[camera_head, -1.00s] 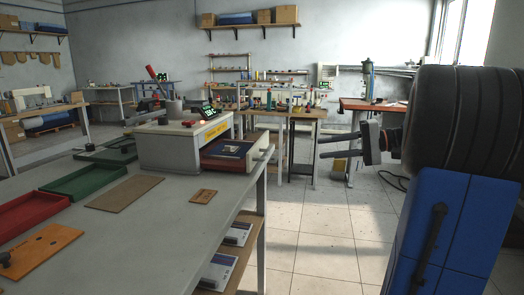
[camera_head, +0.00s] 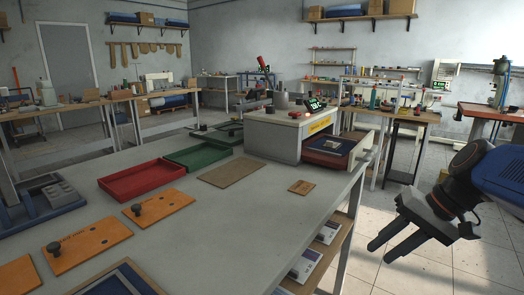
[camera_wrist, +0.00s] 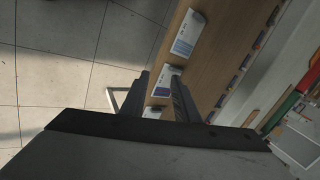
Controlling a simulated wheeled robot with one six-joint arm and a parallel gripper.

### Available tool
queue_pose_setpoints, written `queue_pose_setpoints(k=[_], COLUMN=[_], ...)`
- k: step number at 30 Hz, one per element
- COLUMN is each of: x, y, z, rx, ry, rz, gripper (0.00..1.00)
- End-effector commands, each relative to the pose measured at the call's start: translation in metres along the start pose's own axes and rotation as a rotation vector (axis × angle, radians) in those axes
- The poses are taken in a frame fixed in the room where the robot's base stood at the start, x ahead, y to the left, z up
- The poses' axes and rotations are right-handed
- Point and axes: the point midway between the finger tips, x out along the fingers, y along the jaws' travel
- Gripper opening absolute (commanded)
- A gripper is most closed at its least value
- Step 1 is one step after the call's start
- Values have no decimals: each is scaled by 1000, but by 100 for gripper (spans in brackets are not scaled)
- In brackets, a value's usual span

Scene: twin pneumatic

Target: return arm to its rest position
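My gripper (camera_head: 380,251) is at the lower right of the head view, over the tiled floor and to the right of the workbench (camera_head: 262,215). Its two dark fingers point down and to the left with a gap between them, and nothing is held. In the wrist view, the fingers (camera_wrist: 161,90) also stand apart, with a lower shelf and boxes seen beyond them. Part of my blue arm shows at the right edge of the head view.
The bench holds a grey press-like machine (camera_head: 290,133), a red tray (camera_head: 142,180), a green tray (camera_head: 198,155) and orange plates (camera_head: 88,247). White boxes (camera_head: 308,264) lie on the shelf below. Open floor (camera_head: 470,265) lies right of the bench.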

Motion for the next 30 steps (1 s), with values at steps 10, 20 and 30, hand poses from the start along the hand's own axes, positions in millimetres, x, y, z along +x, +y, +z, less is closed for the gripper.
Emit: queue_pose_setpoints(k=[10,20,30], x=[31,39,39], y=[41,66,68], z=[68,85,86], rx=[-257,-437,-450], ry=[119,238,249], rz=[291,415,425], gripper=[28,28,28])
